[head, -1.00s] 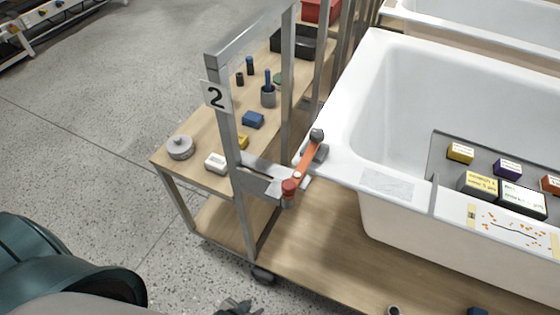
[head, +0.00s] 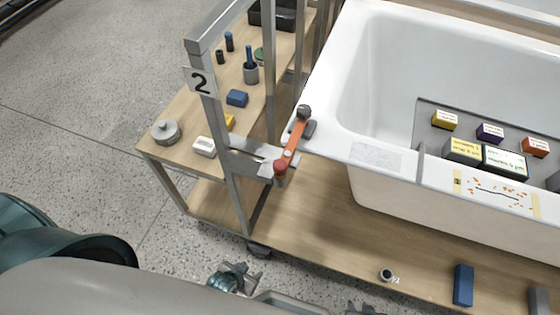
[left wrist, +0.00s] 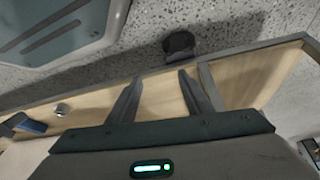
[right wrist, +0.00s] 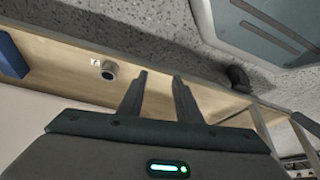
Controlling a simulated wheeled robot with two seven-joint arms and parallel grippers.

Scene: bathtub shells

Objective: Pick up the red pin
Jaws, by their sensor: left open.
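A red-topped pin (head: 280,167) stands at the lower end of an orange lever (head: 293,145), on a metal bracket fixed to the post with the "2" sign. It is upright, with a grey lower part. I do not make it out in the wrist views. My left gripper (head: 240,270) is low at the bottom of the head view, below and left of the pin and apart from it. Its fingers are spread and empty in the left wrist view (left wrist: 160,78). My right gripper (head: 364,309) barely shows at the bottom edge; its fingers are apart and empty in the right wrist view (right wrist: 160,77).
A white bathtub (head: 400,170) stands right of the bracket. The metal post (head: 222,150) rises beside the pin. A wooden shelf (head: 330,240) holds a small cup (head: 386,275) and a blue block (head: 463,285). A side table (head: 185,105) holds several small items. Open floor lies left.

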